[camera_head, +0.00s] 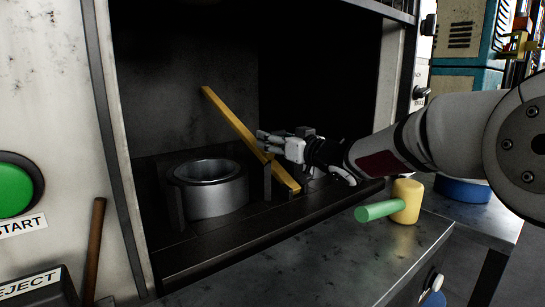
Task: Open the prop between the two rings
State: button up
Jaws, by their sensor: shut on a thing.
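A thick grey metal ring (208,188) stands in a holder on the floor of the dark open bay. A yellow bar (226,112), which looks like the prop, leans to the right of the ring, its upper end up and to the left and its lower end near the bay's front. My gripper (264,143) reaches in from the right and is shut on the yellow bar around its middle. The fingers partly cover the bar. I cannot make out a second ring; my gripper and arm cover part of the bay on the right.
A green button (16,187) marked START is on the left panel, with a brown rod (94,250) beside it. A yellow-headed mallet with a green handle (380,211) lies on the metal counter (330,268) below my arm. The counter's front is clear.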

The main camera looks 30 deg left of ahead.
jog(key=shift+s+d+r+b, duration=0.2)
jog(key=shift+d+r+b, duration=0.1)
jog(key=shift+d+b, duration=0.35)
jog(key=shift+t+y, duration=0.3)
jog(key=shift+y, duration=0.4)
jog(key=d, duration=0.2)
jog(key=s+d+r, duration=0.1)
jog(key=d, duration=0.1)
jog(key=s+d+r, duration=0.1)
jog(key=shift+s+d+b, duration=0.15)
jog(key=shift+d+b, duration=0.25)
jog(key=shift+p+v, duration=0.35)
jog(key=shift+v, duration=1.3)
jog(key=shift+d+r, duration=0.1)
jog(key=shift+r, duration=0.05)
jog(key=o, duration=1.5)
jog(key=shift+o, duration=0.3)
notch_tip(320, 180, up, 10)
